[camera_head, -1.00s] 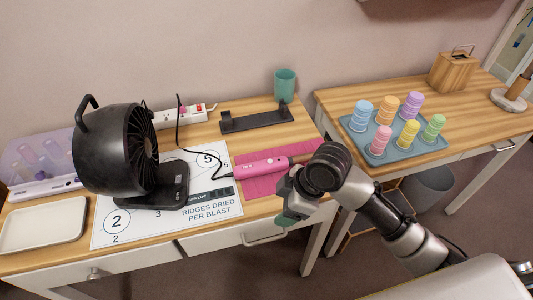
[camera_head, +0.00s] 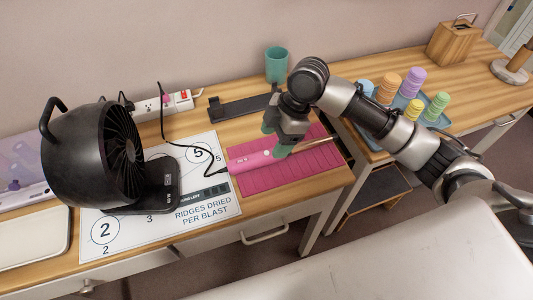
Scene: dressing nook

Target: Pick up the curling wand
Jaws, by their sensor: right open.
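The pink curling wand (camera_head: 249,161) lies on a pink ridged mat (camera_head: 296,172). Its metal barrel (camera_head: 316,144) points right and its black cord runs from the left end toward the power strip. My right gripper (camera_head: 276,146) is open, pointing down over the wand near where the handle meets the barrel. Its green-tipped fingers appear on either side of the wand; whether they touch it I cannot tell. The gripper hides part of the wand. My left gripper is not in view.
A black fan (camera_head: 92,155) stands on a printed sheet (camera_head: 212,204) at left. A black stand (camera_head: 238,106) and teal cup (camera_head: 277,65) sit behind the mat. A power strip (camera_head: 173,101) is near the wall. Colored rollers (camera_head: 412,84) stand on a tray on the right table.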

